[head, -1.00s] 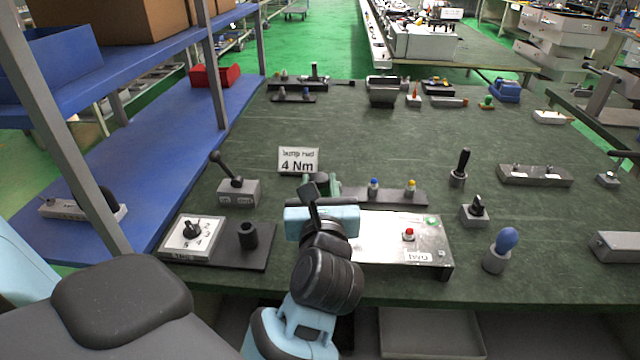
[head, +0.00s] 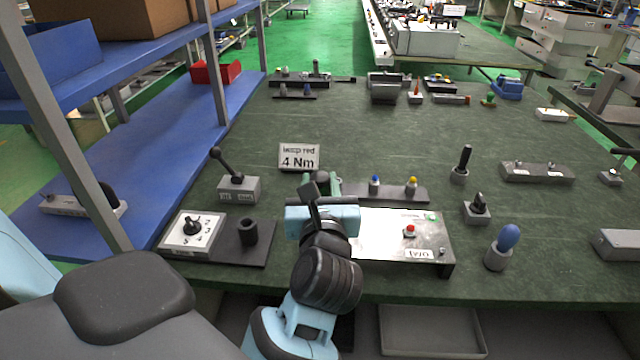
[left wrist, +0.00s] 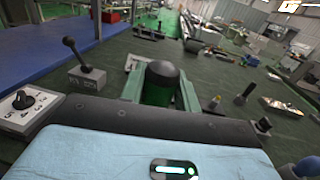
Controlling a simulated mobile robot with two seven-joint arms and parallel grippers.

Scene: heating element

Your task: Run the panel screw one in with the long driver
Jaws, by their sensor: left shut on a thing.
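My left gripper (head: 326,184) stands upright over the left part of a pale metal panel (head: 385,240). It is shut on a dark, round-topped driver handle (left wrist: 162,76), which shows between the green fingers in the left wrist view. The driver's shaft and tip are hidden behind my wrist and arm. The panel's left end, and any screw there, is also hidden. A red-topped piece (head: 410,231) stands on the panel, with a label reading "TWO" near its front edge. My right gripper is not in view.
A rack (head: 395,195) with blue-topped and yellow-topped pieces stands behind the panel. A "4 Nm" sign (head: 299,157) is farther back. A dial box (head: 190,236) and black cup (head: 248,231) are to the left, a blue-knobbed post (head: 508,237) to the right.

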